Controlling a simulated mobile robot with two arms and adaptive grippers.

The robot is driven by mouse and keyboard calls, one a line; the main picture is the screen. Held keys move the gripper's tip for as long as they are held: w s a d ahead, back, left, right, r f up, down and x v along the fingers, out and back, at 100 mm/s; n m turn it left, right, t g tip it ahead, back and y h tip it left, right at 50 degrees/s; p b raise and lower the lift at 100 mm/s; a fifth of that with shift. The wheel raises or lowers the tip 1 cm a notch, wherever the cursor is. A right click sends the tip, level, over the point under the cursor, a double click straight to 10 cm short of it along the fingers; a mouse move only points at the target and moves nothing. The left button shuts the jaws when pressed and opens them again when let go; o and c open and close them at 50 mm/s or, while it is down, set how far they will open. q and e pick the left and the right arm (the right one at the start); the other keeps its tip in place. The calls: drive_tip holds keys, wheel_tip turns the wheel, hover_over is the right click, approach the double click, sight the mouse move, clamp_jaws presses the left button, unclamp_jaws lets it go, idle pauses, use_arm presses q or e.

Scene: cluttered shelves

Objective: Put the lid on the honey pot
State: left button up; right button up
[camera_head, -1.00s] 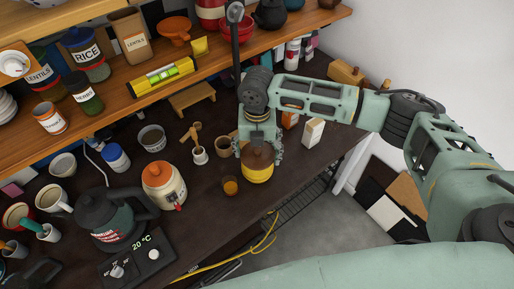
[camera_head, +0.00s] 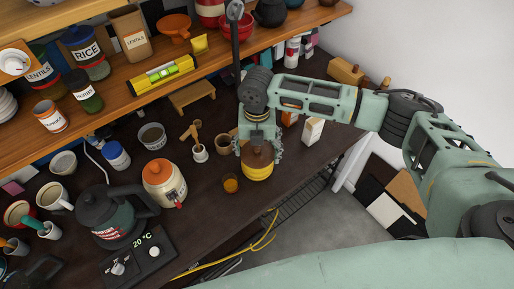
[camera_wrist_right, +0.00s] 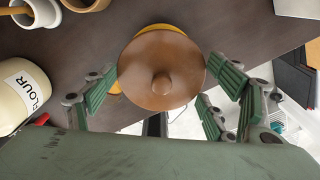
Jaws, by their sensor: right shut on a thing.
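The honey pot (camera_head: 257,174) is yellow with ridged sides and stands upright near the front edge of the dark counter. The lid (camera_head: 258,157) is a round brown disc with a knob, over the pot's mouth. In the right wrist view the lid (camera_wrist_right: 160,70) sits between the green fingers, and a yellow sliver of the pot (camera_wrist_right: 166,28) shows past its far edge. My right gripper (camera_head: 259,152) comes from above, shut on the lid. I cannot tell whether the lid touches the rim. My left gripper is not in view.
A small amber cup (camera_head: 230,184) stands just left of the pot. A cream jar with an orange top (camera_head: 164,183) and a dark kettle (camera_head: 108,215) are farther left. A small white carton (camera_head: 313,130) stands to the right. A wooden shelf (camera_head: 120,112) runs behind.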

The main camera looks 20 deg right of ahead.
drive_tip(key=shift+f, duration=0.3)
drive_tip(key=o, duration=1.2)
drive_tip(key=shift+r, duration=0.15)
wheel_tip(320, 180, up, 12)
drive_tip(key=shift+f, duration=0.1)
drive_tip(key=shift+a+f, duration=0.1)
